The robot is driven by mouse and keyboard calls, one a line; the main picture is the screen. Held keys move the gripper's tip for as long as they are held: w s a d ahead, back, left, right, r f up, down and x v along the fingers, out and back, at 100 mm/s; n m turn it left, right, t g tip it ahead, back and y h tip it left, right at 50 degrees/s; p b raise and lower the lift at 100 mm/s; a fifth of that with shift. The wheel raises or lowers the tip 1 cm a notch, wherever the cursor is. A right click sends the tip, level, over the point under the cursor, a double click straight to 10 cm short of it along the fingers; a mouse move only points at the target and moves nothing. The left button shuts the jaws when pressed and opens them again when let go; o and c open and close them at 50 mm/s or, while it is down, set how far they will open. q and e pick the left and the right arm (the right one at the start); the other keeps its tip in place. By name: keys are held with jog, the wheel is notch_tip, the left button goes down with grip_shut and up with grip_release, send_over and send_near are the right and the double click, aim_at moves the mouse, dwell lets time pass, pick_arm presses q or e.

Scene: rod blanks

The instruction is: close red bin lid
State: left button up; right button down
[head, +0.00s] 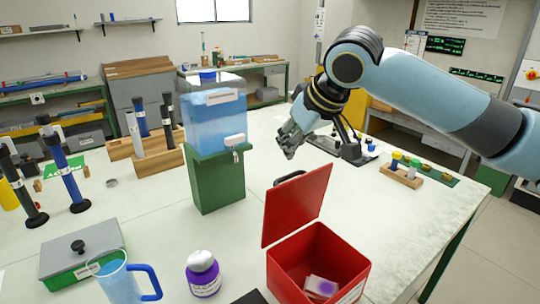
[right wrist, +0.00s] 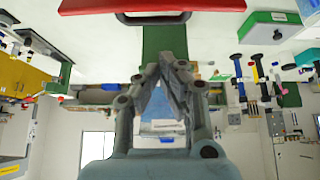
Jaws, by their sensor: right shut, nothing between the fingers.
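The red bin (head: 318,262) stands at the front of the white table in the head view. Its red lid (head: 296,205) is raised, tilted up from the left and back side, with a dark handle (head: 290,178) at its upper edge. A small white item with a purple spot (head: 321,286) lies inside the bin. My right gripper (head: 288,150) is shut and empty, above and behind the lid, apart from it. In the right wrist view the gripper (right wrist: 163,72) shows with the red lid edge (right wrist: 150,5) and handle (right wrist: 153,18) at the top. My left gripper is not seen.
A blue water tank on a green stand (head: 216,165) is left of the lid. A purple jar (head: 203,274), a blue mug (head: 122,282) and a grey-lidded green box (head: 82,252) are at front left. The table right of the bin is clear.

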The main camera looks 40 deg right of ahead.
jog(key=shift+w+d+r, duration=0.5)
jog(key=shift+w+r, duration=0.05)
jog(key=shift+w, duration=0.2)
jog(key=a+x, duration=0.1)
jog(key=x, duration=0.9)
pick_arm(q)
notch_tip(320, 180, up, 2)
jog(key=p, duration=0.2)
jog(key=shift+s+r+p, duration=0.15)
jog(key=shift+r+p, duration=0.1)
jog(key=shift+p, duration=0.05)
pick_arm(e)
jog(key=s, duration=0.4)
jog(key=shift+d+r, duration=0.25)
jog(key=shift+r, duration=0.15)
